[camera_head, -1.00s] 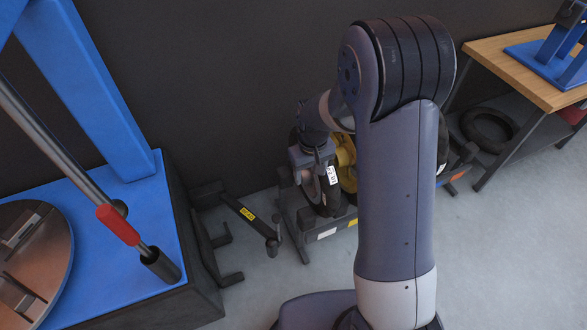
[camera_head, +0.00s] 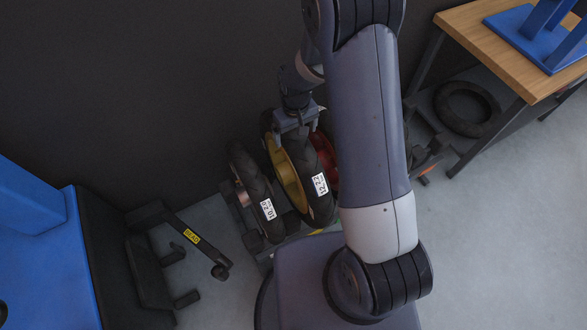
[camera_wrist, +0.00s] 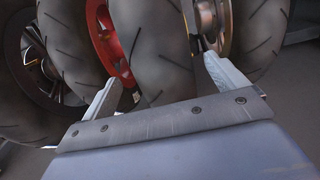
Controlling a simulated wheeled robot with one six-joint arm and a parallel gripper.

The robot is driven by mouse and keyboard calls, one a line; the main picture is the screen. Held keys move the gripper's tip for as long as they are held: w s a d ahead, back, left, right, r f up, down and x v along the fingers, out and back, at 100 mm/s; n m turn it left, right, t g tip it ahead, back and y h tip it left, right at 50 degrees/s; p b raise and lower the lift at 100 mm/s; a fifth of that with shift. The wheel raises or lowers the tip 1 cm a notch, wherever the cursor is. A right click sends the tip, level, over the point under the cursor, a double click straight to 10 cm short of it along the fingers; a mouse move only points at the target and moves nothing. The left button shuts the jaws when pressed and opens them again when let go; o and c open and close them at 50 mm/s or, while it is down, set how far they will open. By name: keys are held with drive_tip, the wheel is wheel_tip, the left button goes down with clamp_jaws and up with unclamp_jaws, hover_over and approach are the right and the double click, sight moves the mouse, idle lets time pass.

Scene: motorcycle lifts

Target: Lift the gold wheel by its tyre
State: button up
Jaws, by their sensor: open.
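The gold wheel (camera_head: 287,178) stands upright in the middle of a row of wheels, its gold rim facing left and its black tyre (camera_head: 318,205) carrying a white label. My gripper (camera_head: 296,133) is open at the top of this tyre. In the wrist view the two fingers of my gripper (camera_wrist: 162,72) stand on either side of a tyre (camera_wrist: 160,45), which reaches in between them. I cannot tell whether either finger touches it. The underside of the wheel is hidden.
A wheel (camera_head: 262,195) with a labelled tyre stands close on the left, and a red wheel (camera_head: 327,158) close on the right. A dark stand (camera_head: 185,238) is at lower left. A wooden bench (camera_head: 500,58) with a loose tyre (camera_head: 466,108) beneath is at right.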

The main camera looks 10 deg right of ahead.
drive_tip(key=f, duration=0.5)
drive_tip(key=shift+w+a, duration=0.2)
drive_tip(key=shift+a, duration=0.05)
drive_tip(key=shift+r, duration=0.1)
drive_tip(key=c, duration=2)
drive_tip(key=shift+w+r, duration=0.15)
